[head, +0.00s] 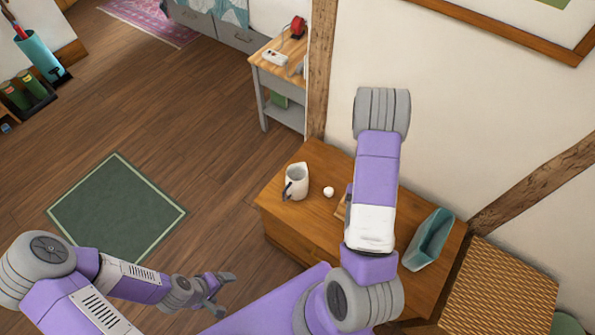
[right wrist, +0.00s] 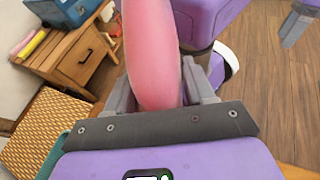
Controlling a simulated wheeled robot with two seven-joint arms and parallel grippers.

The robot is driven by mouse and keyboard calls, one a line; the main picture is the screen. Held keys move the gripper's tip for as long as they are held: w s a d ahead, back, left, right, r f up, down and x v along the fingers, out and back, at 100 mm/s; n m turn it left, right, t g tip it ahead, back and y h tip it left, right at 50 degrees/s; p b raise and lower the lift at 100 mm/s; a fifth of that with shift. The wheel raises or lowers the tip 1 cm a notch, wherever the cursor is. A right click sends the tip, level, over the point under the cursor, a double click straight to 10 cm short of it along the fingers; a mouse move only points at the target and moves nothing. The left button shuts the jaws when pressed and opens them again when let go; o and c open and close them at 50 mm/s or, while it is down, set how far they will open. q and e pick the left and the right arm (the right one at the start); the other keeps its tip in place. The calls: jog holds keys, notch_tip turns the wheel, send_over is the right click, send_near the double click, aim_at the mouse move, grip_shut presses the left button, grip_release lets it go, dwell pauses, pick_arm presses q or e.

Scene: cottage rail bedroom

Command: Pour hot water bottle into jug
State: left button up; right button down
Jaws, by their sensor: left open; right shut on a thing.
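The jug (head: 297,180) is a pale, upright vessel with a dark handle on its near left side. It stands near the left end of the wooden chest (head: 285,222) in the head view. In the right wrist view, my right gripper (right wrist: 158,92) is shut on a long, rounded pink thing, which I take to be the hot water bottle (right wrist: 152,45). Its upper end runs out of that view, and in the head view the bottle and right gripper do not show. My left gripper (head: 222,287) is open and empty, low over the floor, left of the chest and apart from it.
A small white round thing (head: 328,191) sits just right of the jug. A teal open container (head: 428,240) stands at the chest's right, with a wicker-topped piece (head: 500,292) beyond. A side table (head: 277,62) stands behind. The wooden floor left is mostly clear.

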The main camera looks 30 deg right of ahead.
jog(key=w+a+f+m+t+h+p, duration=0.1)
jog(key=w+a+m+t+p, duration=0.1)
jog(key=w+m+t+p, duration=0.2)
jog(key=w+a+f+m+t+h+p, duration=0.1)
jog(key=w+a+m+t+p, duration=0.2)
jog(key=w+m+t, duration=0.7)
jog(key=w+a+f+m+t+h+p, duration=0.1)
jog(key=w+a+m+t+p, duration=0.2)
jog(key=w+m+t+p, duration=0.2)
jog(key=w+m+t, duration=0.3)
jog(key=w, duration=0.1)
jog(key=shift+w+a+p, duration=0.2)
jog(key=shift+p, duration=0.1)
jog(key=shift+f, duration=0.1)
